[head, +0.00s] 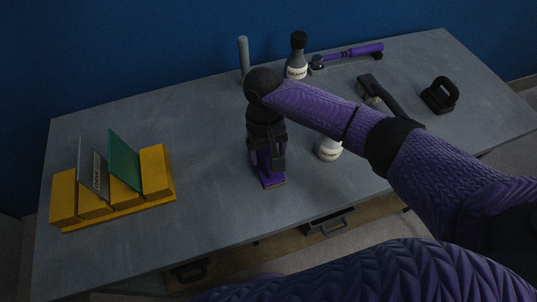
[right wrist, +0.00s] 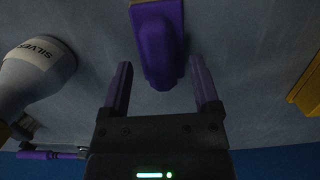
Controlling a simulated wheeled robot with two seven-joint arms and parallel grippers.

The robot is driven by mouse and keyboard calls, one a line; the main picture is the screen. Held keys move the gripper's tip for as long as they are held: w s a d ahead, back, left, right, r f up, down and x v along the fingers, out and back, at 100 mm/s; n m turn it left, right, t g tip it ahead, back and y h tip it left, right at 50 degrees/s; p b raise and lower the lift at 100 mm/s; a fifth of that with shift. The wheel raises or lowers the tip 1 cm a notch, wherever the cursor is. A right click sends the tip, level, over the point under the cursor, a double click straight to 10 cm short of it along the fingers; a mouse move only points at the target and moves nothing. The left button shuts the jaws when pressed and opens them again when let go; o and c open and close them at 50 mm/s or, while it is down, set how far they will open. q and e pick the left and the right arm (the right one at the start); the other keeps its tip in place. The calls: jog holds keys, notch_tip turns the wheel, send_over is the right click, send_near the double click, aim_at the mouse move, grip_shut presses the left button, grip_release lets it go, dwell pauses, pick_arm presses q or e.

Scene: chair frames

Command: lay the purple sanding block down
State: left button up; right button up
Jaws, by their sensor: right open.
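The purple sanding block (head: 270,178) is on the grey workbench, directly below my right gripper (head: 268,160). A tan strip shows along its lower edge. In the right wrist view the block (right wrist: 160,45) runs from the top edge down toward the gap between the fingers. My right gripper (right wrist: 160,75) is open, its two purple fingers apart on either side of the block's near end, with visible gaps. In the head view the gripper hides the block's upper part. My left gripper is not in view.
A yellow rack (head: 115,205) holding several sheets stands at the left. Behind are a dark-capped bottle (head: 297,62) and a grey rod (head: 243,58). Bench (head: 205,165) is clear toward the rack.

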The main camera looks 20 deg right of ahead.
aim_at(265, 151)
notch_tip(265, 151, up, 10)
jog(key=w+p, duration=0.1)
jog(key=p, duration=0.1)
jog(key=shift+w+f, duration=0.2)
dwell(0.3)
dwell(0.7)
jog(key=shift+a, duration=0.1)
